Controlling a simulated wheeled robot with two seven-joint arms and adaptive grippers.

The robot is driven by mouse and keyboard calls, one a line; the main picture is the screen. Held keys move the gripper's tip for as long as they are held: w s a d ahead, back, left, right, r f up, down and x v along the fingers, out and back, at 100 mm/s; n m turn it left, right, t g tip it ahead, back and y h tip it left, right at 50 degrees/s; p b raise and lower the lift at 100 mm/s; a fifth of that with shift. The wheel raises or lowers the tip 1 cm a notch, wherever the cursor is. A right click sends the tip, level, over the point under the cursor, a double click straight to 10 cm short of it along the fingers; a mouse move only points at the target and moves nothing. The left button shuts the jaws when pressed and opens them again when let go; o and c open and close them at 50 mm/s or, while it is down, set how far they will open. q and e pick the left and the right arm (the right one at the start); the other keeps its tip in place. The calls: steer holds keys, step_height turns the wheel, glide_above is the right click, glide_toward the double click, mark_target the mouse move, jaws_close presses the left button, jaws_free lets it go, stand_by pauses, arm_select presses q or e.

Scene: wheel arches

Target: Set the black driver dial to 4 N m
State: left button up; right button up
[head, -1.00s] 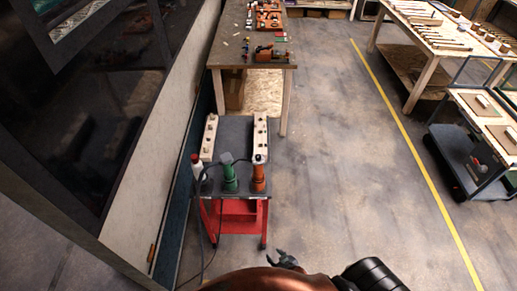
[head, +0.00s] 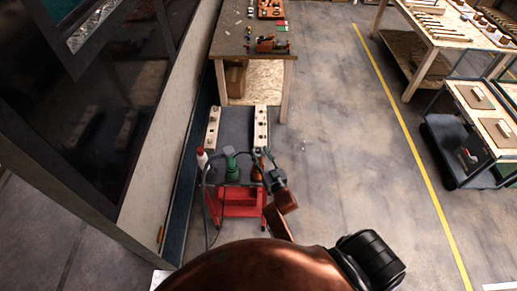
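I cannot make out a black driver or its dial at this size. On the red cart (head: 236,203) stand a white bottle-like tool with a red top (head: 202,158), a green tool (head: 231,166) and an orange tool (head: 256,172). My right gripper (head: 267,156) is at the cart's right edge, next to the orange tool and partly covering it. Its small fingers look spread apart, with nothing seen between them. I cannot tell whether it touches the orange tool. My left gripper is not in view.
The floor (head: 345,150) to the right is clear up to the yellow line.

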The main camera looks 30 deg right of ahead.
steer(key=shift+w+d, duration=0.2)
steer(key=shift+w, duration=1.25)
steer(key=shift+c, duration=0.3)
jaws_close()
